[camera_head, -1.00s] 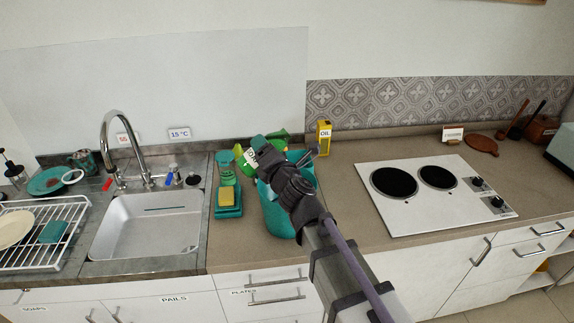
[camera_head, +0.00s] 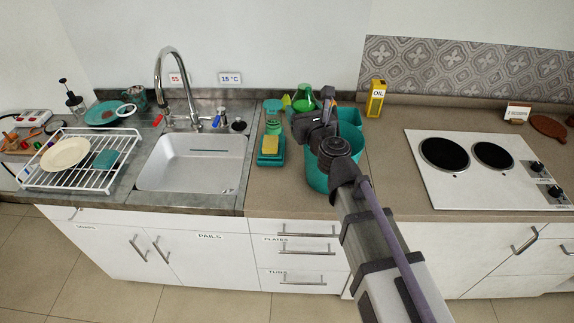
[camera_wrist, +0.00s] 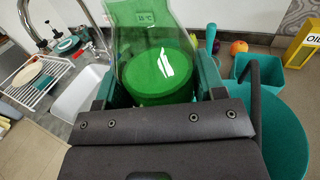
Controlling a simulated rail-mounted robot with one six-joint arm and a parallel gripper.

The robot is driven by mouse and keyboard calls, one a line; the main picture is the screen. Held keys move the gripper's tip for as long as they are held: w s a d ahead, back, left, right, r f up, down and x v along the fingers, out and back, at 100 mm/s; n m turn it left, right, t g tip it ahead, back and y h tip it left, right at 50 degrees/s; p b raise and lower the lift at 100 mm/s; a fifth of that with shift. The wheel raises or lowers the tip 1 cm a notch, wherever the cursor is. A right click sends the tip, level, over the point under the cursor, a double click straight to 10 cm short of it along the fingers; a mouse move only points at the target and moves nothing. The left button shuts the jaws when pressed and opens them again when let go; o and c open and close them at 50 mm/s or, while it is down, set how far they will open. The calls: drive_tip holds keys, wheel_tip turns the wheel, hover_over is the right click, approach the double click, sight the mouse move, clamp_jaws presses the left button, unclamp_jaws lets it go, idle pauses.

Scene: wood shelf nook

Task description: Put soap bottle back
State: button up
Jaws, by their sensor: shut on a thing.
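A translucent green bottle (camera_wrist: 155,60) fills the space between the jaws of my gripper (camera_wrist: 156,85) in the wrist view. My gripper is shut on it. In the head view the green bottle (camera_head: 304,97) shows just behind my gripper (camera_head: 304,112), roughly upright, beside the teal tub (camera_head: 320,178). I take it for the soap bottle; no label on it is readable now. My arm hides part of the tub and the bottle's lower part. I cannot tell whether the bottle touches the counter.
A teal holder with a yellow sponge (camera_head: 270,146) stands between the sink (camera_head: 193,163) and the tub. A yellow oil carton (camera_head: 376,98) stands at the back, with the cooktop (camera_head: 470,160) to the right. A dish rack (camera_head: 80,160) is left. Counter before the cooktop is clear.

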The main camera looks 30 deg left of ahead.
drive_tip(key=s+a+f+n+g+y+b, duration=0.3)
drive_tip(key=s+a+f+n+g+b, duration=0.15)
drive_tip(key=s+a+f+b, duration=0.4)
drive_tip(key=shift+m+g, duration=0.25)
drive_tip(key=shift+g, duration=0.1)
wheel_tip(320, 180, down, 11)
drive_tip(key=b, duration=1)
drive_tip(key=shift+w+d, duration=0.1)
drive_tip(key=shift+d, duration=0.05)
drive_tip(key=shift+r, duration=0.25)
drive_tip(key=shift+f, duration=0.1)
drive_tip(key=o, duration=0.6)
drive_tip(key=shift+f, duration=0.1)
drive_tip(key=o, duration=0.5)
